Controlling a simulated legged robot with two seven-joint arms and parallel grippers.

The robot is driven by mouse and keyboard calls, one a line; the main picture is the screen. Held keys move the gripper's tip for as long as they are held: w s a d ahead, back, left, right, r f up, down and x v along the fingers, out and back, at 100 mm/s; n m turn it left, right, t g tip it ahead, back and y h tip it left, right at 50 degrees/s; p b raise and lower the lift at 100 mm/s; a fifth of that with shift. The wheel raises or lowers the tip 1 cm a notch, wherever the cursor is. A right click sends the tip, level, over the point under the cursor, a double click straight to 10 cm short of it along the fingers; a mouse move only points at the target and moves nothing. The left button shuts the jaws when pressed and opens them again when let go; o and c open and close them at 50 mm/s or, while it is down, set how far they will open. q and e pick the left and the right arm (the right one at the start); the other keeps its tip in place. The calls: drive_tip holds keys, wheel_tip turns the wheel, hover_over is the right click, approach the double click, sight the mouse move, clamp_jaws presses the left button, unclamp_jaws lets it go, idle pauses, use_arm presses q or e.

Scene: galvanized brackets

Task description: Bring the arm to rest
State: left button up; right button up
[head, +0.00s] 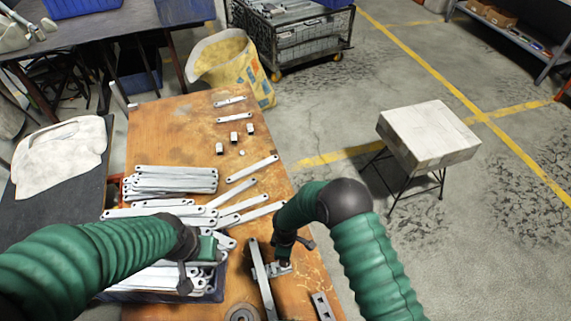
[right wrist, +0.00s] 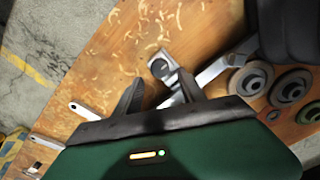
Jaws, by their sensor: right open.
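My right gripper (head: 288,262) is low over the rusty-brown table, beside a long grey metal bar (head: 264,285) and a small metal bracket piece (head: 277,270). In the right wrist view the right gripper (right wrist: 160,90) has its fingers apart, with a galvanized piece (right wrist: 164,65) lying at and between the tips; contact is unclear. My left gripper (head: 202,268) is over the blue bin (head: 213,292) of galvanized brackets; its jaw opening is not clear. Flat brackets (head: 175,180) are stacked at the table's left, and several more are fanned beside them.
Loose brackets (head: 252,169) and small blocks lie toward the table's far end. Round discs (right wrist: 250,78) lie near the right gripper. A yellow sack (head: 225,62) and a wire cart (head: 300,38) stand beyond the table. A white-topped stool (head: 428,135) stands right on open floor.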

drive_tip(key=w+d+r+m+p, duration=0.1)
drive_tip(key=d+r+m, duration=0.15)
drive_tip(key=r, duration=0.35)
drive_tip(key=w+d+r+m+p, duration=0.1)
drive_tip(key=d+r+p, duration=0.15)
drive_tip(key=r, duration=0.35)
drive_tip(key=s+d+r+m+t+p, duration=0.1)
drive_tip(key=s+d+r+m, duration=0.3)
drive_tip(key=r, duration=0.3)
drive_tip(key=s+d+r+m+p, duration=0.1)
drive_tip(key=s+d+r+m, duration=0.3)
drive_tip(key=r, duration=0.4)
drive_tip(key=s+d+r+m+t+p, duration=0.1)
drive_tip(key=s+d+r+m, duration=0.3)
drive_tip(key=r, duration=0.4)
drive_tip(key=s+d+p, duration=0.1)
drive_tip(key=d, duration=0.1)
drive_tip(key=shift+d+t, duration=0.3)
